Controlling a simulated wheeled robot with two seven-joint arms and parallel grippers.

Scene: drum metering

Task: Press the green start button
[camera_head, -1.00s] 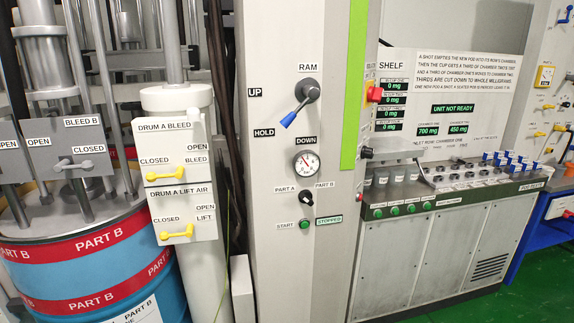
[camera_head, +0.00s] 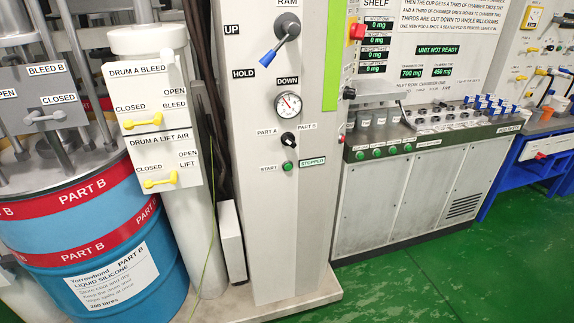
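The green start button (camera_head: 288,167) is on the light grey column, between a START label and a STOPPED label (camera_head: 312,161). Above it is a black PART A / PART B selector knob (camera_head: 288,139). Higher up are a round gauge (camera_head: 288,104) and the RAM lever (camera_head: 280,40), whose blue-tipped handle points down and left. Neither of my grippers shows in this view, and nothing touches the button.
A blue PART B drum (camera_head: 110,270) stands at the left, with yellow-handled valve panels (camera_head: 150,95) beside it. A shelf cabinet (camera_head: 400,210) with more green buttons (camera_head: 391,151) stands to the right. Green floor (camera_head: 420,285) lies open in front.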

